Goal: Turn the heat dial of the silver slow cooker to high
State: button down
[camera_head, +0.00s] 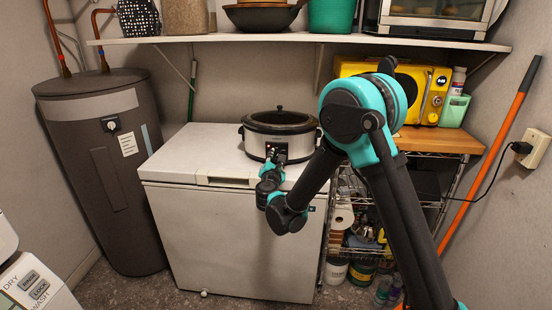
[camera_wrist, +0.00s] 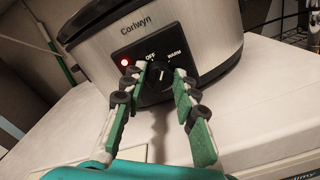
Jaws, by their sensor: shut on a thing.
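The silver slow cooker (camera_head: 279,138) with black rim and lid stands on the white chest freezer. In the wrist view the slow cooker (camera_wrist: 208,45) shows the name "Corlwyn" and a black control panel. The panel has a lit red light (camera_wrist: 124,62) and the labels OFF and WARM; other labels are hidden. The black heat dial (camera_wrist: 158,84) sits between my fingers, its pointer mark towards the top. My gripper (camera_wrist: 160,85) is shut on the dial, one finger at each side. In the head view my gripper (camera_head: 276,158) is at the cooker's front.
The white chest freezer (camera_head: 229,236) has bare lid space left of the cooker. A wire rack (camera_head: 345,232) with a wooden top stands right, holding a yellow microwave (camera_head: 434,96). A shelf (camera_head: 280,37) runs above. A grey water heater (camera_head: 100,170) stands left.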

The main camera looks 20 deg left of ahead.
jog(key=m, duration=0.7)
jog(key=shift+d+f, duration=0.1)
jog(key=m, duration=0.7)
jog(key=shift+f+m, duration=0.1)
jog(key=shift+m, duration=0.2)
jog(key=m, duration=0.3)
jog(key=shift+m, duration=0.3)
jog(key=m, duration=0.3)
jog(key=shift+f+m, duration=0.1)
jog(key=shift+m, duration=0.3)
jog(key=m, duration=0.6)
jog(key=shift+a+m, duration=0.2)
jog(key=shift+m, duration=0.1)
jog(key=c, duration=1.2)
grip_release()
jog(key=shift+s, duration=0.15)
